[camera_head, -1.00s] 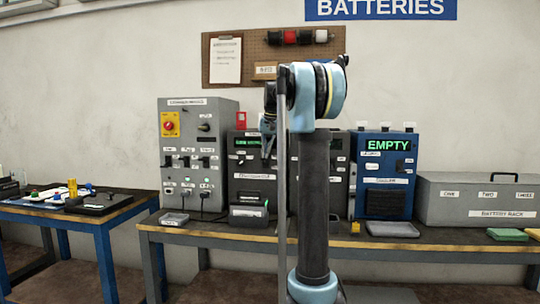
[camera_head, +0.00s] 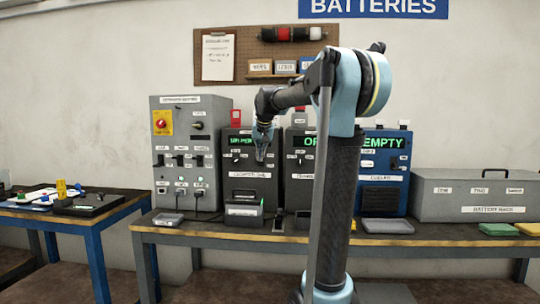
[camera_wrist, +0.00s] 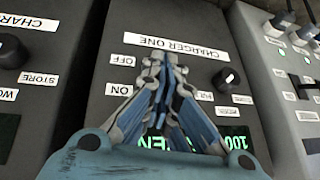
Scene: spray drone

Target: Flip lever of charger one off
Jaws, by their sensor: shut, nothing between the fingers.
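Charger one (camera_head: 240,195) is a dark upright box on the workbench, with a lit green display. In the wrist view its face (camera_wrist: 200,78) appears upside down, with a CHARGER ONE label (camera_wrist: 175,47), an OFF label (camera_wrist: 123,60), an ON label (camera_wrist: 118,89) and a black knob (camera_wrist: 228,78). My gripper (camera_head: 261,158) is in front of this face. In the wrist view my gripper's fingertips (camera_wrist: 158,62) are together and empty, beside the OFF and ON labels. The lever is not distinguishable; the fingers cover that part of the panel. I cannot tell whether they touch it.
A grey cabinet (camera_head: 183,143) with switches and plugged cables stands left of charger one. Another dark charger (camera_head: 303,182) stands close on its right, then a blue unit (camera_head: 396,168) reading EMPTY. A grey battery rack (camera_head: 470,196) is at the right. A small tray (camera_head: 168,219) lies on the bench.

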